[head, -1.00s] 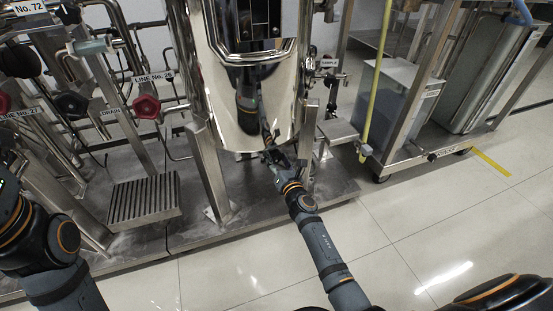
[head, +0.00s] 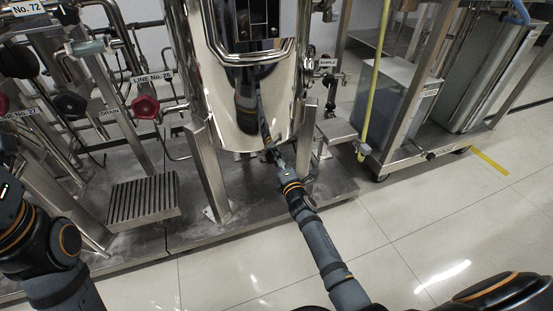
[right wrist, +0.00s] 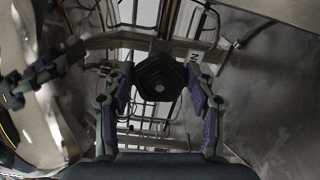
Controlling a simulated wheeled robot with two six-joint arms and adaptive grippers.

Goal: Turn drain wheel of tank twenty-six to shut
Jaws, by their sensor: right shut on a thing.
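A dark, many-sided wheel (right wrist: 158,77) shows in the right wrist view, between the two fingers of my right gripper (right wrist: 160,95). The gripper is shut on it, with one finger on each side. In the head view my right gripper (head: 273,156) is at the lower edge of the shiny steel tank (head: 213,110), and the wheel there is hidden or too small to make out. A tag beside the wheel in the wrist view is cut off and unreadable. My left arm is at the left edge of the head view, with its gripper out of view.
A red wheel (head: 145,107) by a LINE No. 26 tag (head: 153,77) and a black wheel (head: 70,106) by a DRAIN tag (head: 110,112) are left of the tank. A steel leg (head: 207,175) stands left of my gripper. The floor in front is clear.

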